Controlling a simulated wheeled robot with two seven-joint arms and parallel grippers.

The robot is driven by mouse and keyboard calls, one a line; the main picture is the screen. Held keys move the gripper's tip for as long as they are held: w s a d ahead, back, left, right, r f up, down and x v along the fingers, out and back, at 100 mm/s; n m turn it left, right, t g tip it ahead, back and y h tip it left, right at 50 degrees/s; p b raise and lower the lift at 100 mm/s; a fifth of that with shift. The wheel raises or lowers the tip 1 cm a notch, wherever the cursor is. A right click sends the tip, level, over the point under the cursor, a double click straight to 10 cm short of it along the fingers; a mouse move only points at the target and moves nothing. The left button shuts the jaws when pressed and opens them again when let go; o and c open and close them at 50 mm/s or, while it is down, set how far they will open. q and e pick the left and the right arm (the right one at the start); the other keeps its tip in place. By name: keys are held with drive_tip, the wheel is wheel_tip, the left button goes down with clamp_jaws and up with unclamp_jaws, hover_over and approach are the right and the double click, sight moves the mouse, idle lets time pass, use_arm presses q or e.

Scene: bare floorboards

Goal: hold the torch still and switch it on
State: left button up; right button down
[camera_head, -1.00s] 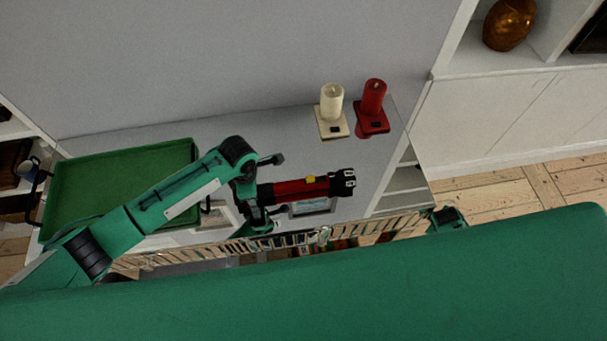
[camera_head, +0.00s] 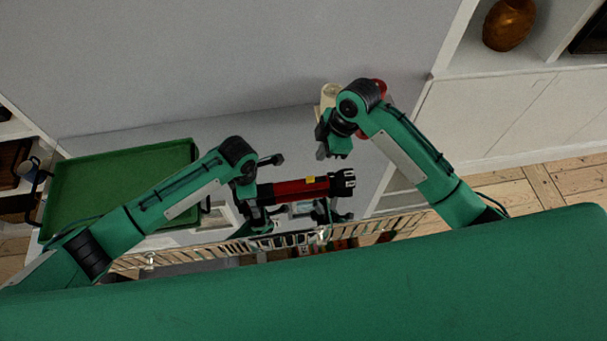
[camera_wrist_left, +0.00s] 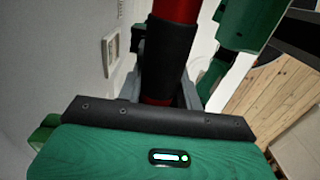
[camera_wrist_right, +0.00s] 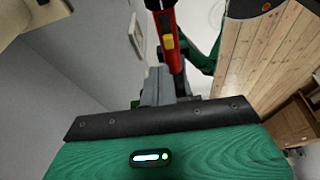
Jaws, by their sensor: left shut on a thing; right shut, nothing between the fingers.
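The torch (camera_head: 292,189) is red and black with a yellow switch (camera_head: 311,180) on its side. It lies level in the air, its black head to the right. My left gripper (camera_head: 256,206) is shut on its black handle (camera_wrist_left: 167,55). My right gripper (camera_head: 334,152) is shut and empty, behind the torch in the head view. In the right wrist view the closed fingers (camera_wrist_right: 166,78) point towards the torch's red body (camera_wrist_right: 173,58), near the yellow switch (camera_wrist_right: 168,42). I cannot tell whether they touch it.
A green tray (camera_head: 115,190) lies on the left of the grey table. A pale candle (camera_head: 329,92) and a red candle (camera_head: 381,86) stand at the back right, partly hidden by my right arm. A metal rack (camera_head: 385,224) runs along the front. A copper vase (camera_head: 508,25) sits on a shelf.

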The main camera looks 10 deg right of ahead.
sight(314, 178)
drive_tip(key=shift+s+a+r, duration=0.2)
drive_tip(key=shift+s+a, duration=0.2)
drive_tip(key=shift+a, duration=0.05)
drive_tip(key=shift+s+a+r, duration=0.2)
drive_tip(key=shift+s+a, duration=0.15)
drive_tip(key=shift+a, duration=0.1)
drive_tip(key=shift+f, duration=0.1)
drive_tip(key=x, duration=1)
drive_tip(key=shift+s, duration=0.1)
drive_tip(key=shift+d, duration=0.15)
drive_tip(key=shift+d, duration=1.7)
